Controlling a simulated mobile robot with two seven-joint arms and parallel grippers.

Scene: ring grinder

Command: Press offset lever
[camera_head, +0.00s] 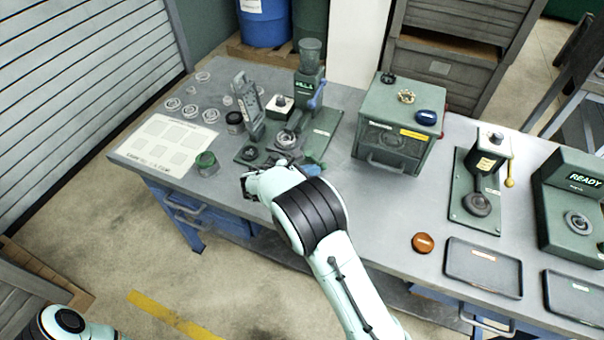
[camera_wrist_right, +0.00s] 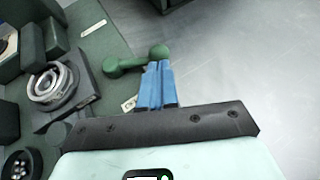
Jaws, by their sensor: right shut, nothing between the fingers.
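A dark green lever (camera_wrist_right: 124,66) with a round knob shows at the upper middle of the right wrist view. It sticks out at the edge of the green base plate (camera_wrist_right: 95,30). My right gripper (camera_wrist_right: 158,68) is shut and empty, its blue fingertips at the lever's knob end and overlapping it; I cannot tell whether they touch. In the head view the right gripper's blue fingers (camera_head: 310,169) show beside my wrist, at the front of the grinder station (camera_head: 300,88). The lever is not clear there. My left gripper is out of view; only part of that arm shows at lower left.
Left of the lever is a round metal ring seat (camera_wrist_right: 50,86). A blue-handled lever (camera_head: 317,96) stands on the grinder. A green box machine (camera_head: 395,125) stands to the right. Jars and rings lie at the left. Bare bench (camera_wrist_right: 240,70) lies right of my fingers.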

